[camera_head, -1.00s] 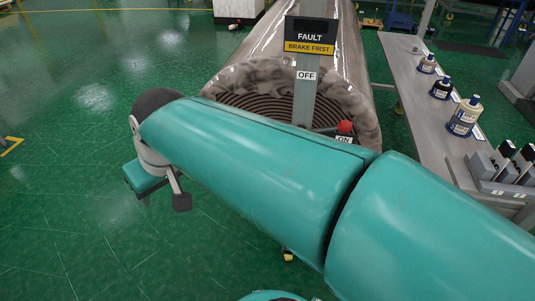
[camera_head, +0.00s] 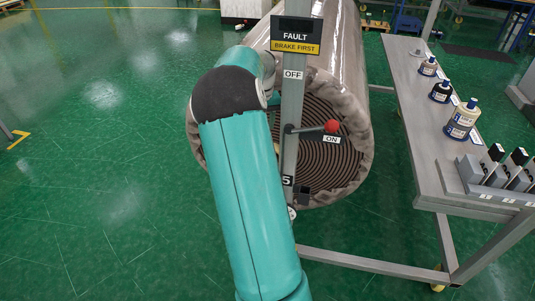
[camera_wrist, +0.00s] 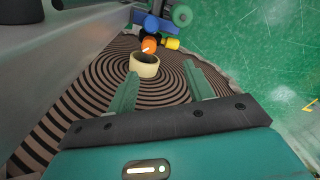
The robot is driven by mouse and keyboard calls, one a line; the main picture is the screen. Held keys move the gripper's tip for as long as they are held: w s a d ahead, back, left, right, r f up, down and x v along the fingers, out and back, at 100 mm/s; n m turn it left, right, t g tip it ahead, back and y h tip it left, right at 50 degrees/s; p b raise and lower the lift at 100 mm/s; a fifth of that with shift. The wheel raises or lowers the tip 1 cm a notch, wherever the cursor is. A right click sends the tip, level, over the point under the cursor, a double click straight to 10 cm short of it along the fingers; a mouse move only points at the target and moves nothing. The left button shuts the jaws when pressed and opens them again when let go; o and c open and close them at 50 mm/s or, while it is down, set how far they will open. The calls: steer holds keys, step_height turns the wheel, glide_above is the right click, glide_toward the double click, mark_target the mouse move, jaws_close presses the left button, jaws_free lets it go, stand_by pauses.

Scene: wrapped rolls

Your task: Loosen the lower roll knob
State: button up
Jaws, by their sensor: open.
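A large wrapped roll (camera_head: 346,158) stands behind a grey post, its brown spiral end facing me. In the wrist view the spiral end (camera_wrist: 85,95) fills the middle, with a cream ring (camera_wrist: 145,65) near its centre. Beyond the ring is an orange knob-like part (camera_wrist: 149,46) with a white mark, beside a yellow part (camera_wrist: 171,44) and a blue part (camera_wrist: 153,24). I cannot tell which is the lower roll knob. My gripper (camera_wrist: 161,69) is open and empty, its green fingers spread toward the spiral end. In the head view it is hidden behind my arm and the post.
The grey post (camera_head: 291,130) carries a "FAULT BRAKE FIRST" sign (camera_head: 296,36) and a red-balled lever (camera_head: 331,126) at ON. A bench (camera_head: 420,125) with bottles is at the right. A green wheel (camera_wrist: 182,15) shows in the wrist view.

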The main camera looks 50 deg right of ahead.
steer(key=f, duration=0.5)
steer(key=d+f, duration=0.1)
steer(key=f, duration=0.4)
steer(key=d+f, duration=0.1)
steer(key=f, duration=0.4)
steer(key=shift+s+d+f, duration=0.2)
steer(key=shift+s+f, duration=0.05)
steer(key=shift+s, duration=0.05)
steer(key=shift+c, duration=0.4)
steer(key=c, duration=0.9)
steer(key=shift+n, duration=0.8)
steer(key=o, duration=1)
